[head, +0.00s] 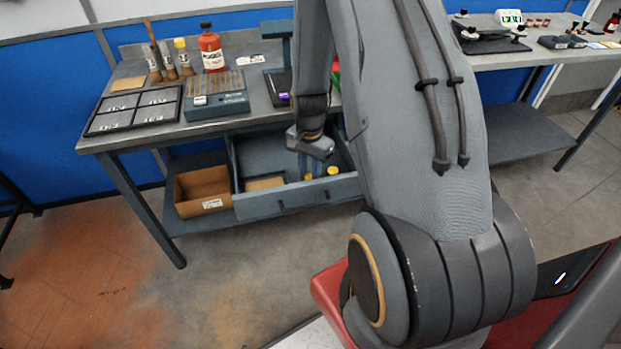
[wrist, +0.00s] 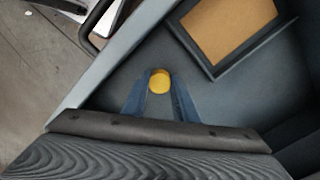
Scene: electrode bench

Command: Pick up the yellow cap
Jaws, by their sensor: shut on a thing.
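The yellow cap (wrist: 159,80) shows as a round yellow top between my fingertips in the wrist view. My gripper (wrist: 159,92) is shut on it, one blue-grey finger on each side. In the head view my gripper (head: 309,174) points down into the open drawer (head: 287,199) under the bench, with yellow of the cap (head: 308,177) at the fingertips. A second small yellow thing (head: 333,171) is in the drawer just right of my gripper. I cannot tell whether the held cap touches the drawer floor.
A brown pad (wrist: 232,28) lies in a dark-rimmed tray in the drawer. The drawer's front wall (wrist: 110,62) is close beside my fingers. A cardboard box (head: 203,190) stands left of the drawer. The bench above holds a red bottle (head: 211,50), brushes and a dark tray (head: 134,109).

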